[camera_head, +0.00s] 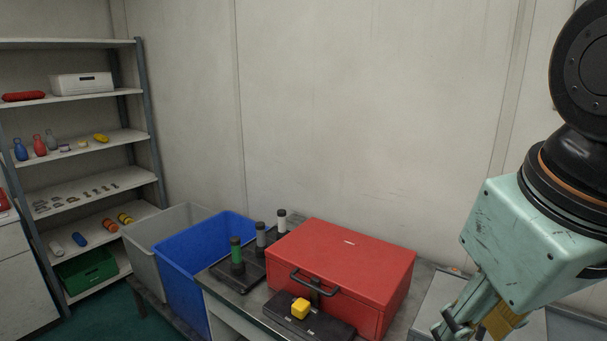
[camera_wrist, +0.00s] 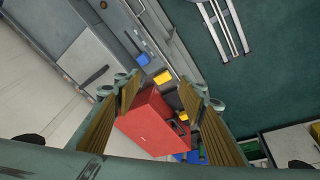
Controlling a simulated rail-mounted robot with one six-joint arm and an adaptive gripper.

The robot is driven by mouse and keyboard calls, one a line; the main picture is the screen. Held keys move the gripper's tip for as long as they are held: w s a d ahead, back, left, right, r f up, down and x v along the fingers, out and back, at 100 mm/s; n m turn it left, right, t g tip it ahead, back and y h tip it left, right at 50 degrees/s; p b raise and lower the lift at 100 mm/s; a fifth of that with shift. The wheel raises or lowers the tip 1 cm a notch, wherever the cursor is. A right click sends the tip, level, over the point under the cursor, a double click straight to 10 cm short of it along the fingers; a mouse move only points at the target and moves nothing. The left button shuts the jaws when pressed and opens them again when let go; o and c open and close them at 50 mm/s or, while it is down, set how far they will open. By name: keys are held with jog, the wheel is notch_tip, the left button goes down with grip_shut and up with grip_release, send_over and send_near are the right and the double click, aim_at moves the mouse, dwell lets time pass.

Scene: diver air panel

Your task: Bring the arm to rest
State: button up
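My gripper (camera_head: 470,318) hangs at the lower right of the head view, with its pale green housing above it and its fingertips near the bottom edge. In the wrist view, my gripper (camera_wrist: 161,88) has its two fingers well apart, with gold ribbed pads and nothing between them. The red case (camera_wrist: 150,120) shows beyond the fingers, apart from them. In the head view the gripper is to the right of that red case (camera_head: 345,265).
A yellow block (camera_head: 300,308) sits on a black base before the case. Bottles stand in a dark rack (camera_head: 222,271). A blue bin (camera_head: 190,262) and grey bin (camera_head: 142,240) stand left, near a stocked shelf (camera_head: 75,100). Above the case, only bare wall shows.

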jog(key=shift+s+a+f+m+y+b, duration=0.2)
jog(key=shift+s+m, duration=0.45)
jog(key=shift+s, duration=0.55)
jog(key=shift+s+a+f+m+y+b, duration=0.15)
jog(key=shift+s+m, duration=0.5)
jog(key=shift+s, duration=0.55)
jog(key=shift+r, duration=0.1)
